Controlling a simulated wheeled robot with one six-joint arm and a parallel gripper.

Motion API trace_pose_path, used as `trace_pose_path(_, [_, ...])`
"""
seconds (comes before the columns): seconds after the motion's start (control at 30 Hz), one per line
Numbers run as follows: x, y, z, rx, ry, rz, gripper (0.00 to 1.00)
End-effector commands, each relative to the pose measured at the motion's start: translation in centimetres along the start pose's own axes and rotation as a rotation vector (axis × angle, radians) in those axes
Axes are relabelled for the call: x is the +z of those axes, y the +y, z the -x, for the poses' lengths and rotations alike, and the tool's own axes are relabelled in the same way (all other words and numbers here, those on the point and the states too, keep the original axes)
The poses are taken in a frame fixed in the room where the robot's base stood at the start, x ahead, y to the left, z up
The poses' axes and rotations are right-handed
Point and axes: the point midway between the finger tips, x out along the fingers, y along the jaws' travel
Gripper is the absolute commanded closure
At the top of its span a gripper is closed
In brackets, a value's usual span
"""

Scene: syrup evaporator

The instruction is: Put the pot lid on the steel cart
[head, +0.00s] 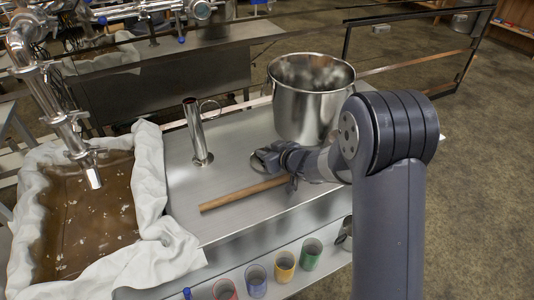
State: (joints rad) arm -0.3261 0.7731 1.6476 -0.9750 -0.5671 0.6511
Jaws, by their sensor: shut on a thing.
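The steel cart (185,178) has a flat metal top, left of my arm. My gripper (280,168) is low over the cart top, in front of a large steel pot (305,105), which is open at the top. A long wooden rod (240,194) slants over the cart near its front edge. Its right end meets my gripper, which looks shut on it; the exact grip is small and partly hidden. I cannot make out a pot lid in this view. My arm hides the right end of the cart.
A steel cylinder cup (196,130) with a loop handle stands left of the pot. A cloth-lined pan of brown syrup (85,215) is at the left, under a steel spout (92,177). Several coloured cups (284,265) stand on the lower shelf. The cart top between cup and rod is clear.

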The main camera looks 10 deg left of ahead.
Motion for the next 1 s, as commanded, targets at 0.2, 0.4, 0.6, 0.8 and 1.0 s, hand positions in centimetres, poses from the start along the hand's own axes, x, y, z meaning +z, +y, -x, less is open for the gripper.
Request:
trace_pose_path(0.2, [0.3,0.0,-0.2,0.000,0.000,-0.001,1.00])
trace_pose_path(0.4, [0.3,0.0,-0.1,0.000,-0.001,-0.001,0.64])
trace_pose_path(0.6, [0.3,0.0,-0.1,0.000,-0.001,-0.001,0.57])
trace_pose_path(0.8, [-0.2,0.0,0.2,0.001,0.000,0.000,0.57])
trace_pose_path(1.0, [-0.2,0.1,3.5,0.003,0.000,-0.003,0.57])
